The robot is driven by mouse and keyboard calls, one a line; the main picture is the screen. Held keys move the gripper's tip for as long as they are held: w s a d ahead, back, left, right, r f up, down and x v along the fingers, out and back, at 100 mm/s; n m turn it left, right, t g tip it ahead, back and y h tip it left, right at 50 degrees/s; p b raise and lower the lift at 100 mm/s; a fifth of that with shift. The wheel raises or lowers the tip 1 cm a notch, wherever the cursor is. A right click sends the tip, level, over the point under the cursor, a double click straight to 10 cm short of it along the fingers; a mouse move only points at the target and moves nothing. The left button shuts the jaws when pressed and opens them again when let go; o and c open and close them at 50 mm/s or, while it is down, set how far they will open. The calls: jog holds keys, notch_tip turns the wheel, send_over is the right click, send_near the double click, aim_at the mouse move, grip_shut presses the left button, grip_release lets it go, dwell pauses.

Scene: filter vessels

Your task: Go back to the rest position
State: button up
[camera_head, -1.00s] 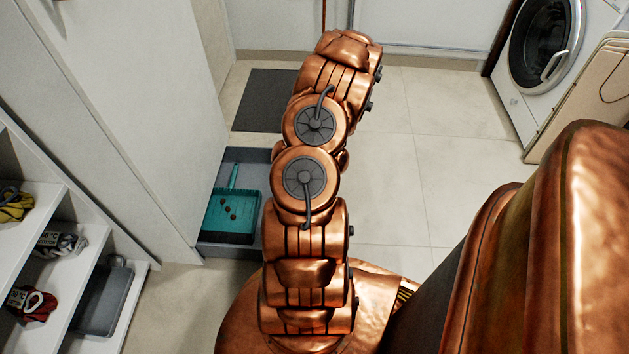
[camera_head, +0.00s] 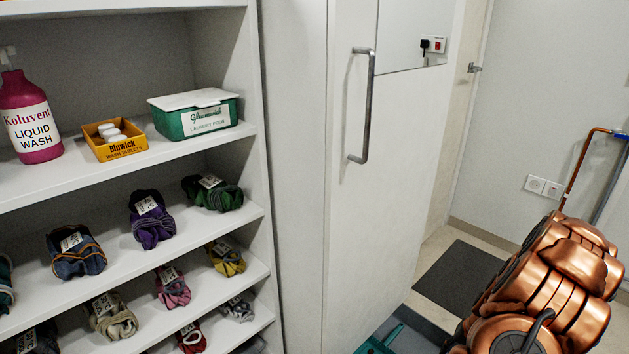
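My gripper is outside the head view, so its fingers cannot be seen. Part of my copper arm shows at the lower right, folded over the floor and apart from the shelves. The task names no other object.
A dark mat (camera_head: 458,277) lies on the floor.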

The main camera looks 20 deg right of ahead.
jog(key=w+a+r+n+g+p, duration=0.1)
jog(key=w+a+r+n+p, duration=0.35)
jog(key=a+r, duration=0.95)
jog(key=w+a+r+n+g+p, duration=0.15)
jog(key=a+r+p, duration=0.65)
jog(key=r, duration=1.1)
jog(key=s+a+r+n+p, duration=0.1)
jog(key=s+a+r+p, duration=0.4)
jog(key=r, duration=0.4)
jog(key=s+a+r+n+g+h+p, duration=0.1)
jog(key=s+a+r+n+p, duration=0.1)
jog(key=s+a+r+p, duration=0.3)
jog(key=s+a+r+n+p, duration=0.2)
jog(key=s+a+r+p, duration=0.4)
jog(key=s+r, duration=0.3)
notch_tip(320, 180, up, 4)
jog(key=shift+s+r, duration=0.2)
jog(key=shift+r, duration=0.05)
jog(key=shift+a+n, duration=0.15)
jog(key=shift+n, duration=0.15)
